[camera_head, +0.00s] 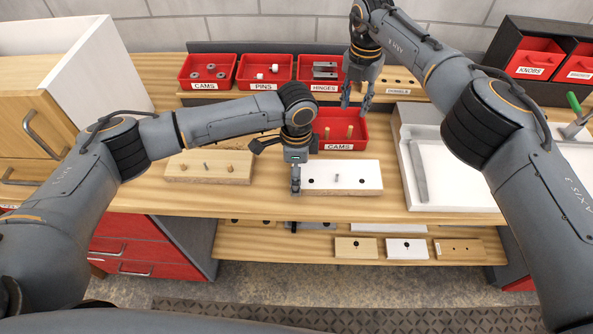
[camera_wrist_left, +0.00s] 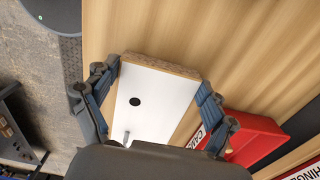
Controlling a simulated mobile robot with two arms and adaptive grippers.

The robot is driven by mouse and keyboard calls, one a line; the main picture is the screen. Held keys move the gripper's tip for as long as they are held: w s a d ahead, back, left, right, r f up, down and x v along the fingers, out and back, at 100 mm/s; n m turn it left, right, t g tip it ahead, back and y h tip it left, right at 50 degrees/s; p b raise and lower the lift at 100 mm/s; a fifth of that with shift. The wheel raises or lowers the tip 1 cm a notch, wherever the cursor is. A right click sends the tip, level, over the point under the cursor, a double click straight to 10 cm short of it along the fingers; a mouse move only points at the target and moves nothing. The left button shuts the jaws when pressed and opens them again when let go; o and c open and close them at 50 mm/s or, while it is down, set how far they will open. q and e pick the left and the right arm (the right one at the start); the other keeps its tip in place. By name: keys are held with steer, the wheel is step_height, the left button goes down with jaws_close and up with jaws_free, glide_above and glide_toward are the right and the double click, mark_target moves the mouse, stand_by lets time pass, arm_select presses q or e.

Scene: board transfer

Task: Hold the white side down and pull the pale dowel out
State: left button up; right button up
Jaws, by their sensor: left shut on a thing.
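The white side (camera_head: 350,186) lies flat on the bench. Two pale dowels (camera_head: 350,131) show in the red bin (camera_head: 340,146) labelled CAMS behind the board. My right gripper (camera_head: 357,100) hangs above that bin, fingers apart and empty.
A wooden board (camera_head: 190,173) with pale dowels and a pin lies to the left. Red bins (camera_head: 208,84) line the back. A white tray (camera_head: 455,185) is at the right. Spare boards (camera_head: 405,248) lie on the lower shelf.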

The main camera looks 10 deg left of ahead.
arm_select(q)
steer(key=shift+s+f, duration=0.1)
steer(key=shift+f, duration=0.05)
arm_select(e)
steer(key=shift+r, duration=0.1)
step_height(320, 180, up, 12)
stand_by(0.3)
arm_select(q)
steer(key=o, duration=1.3)
step_height(320, 180, up, 12)
steer(key=shift+r, duration=0.1)
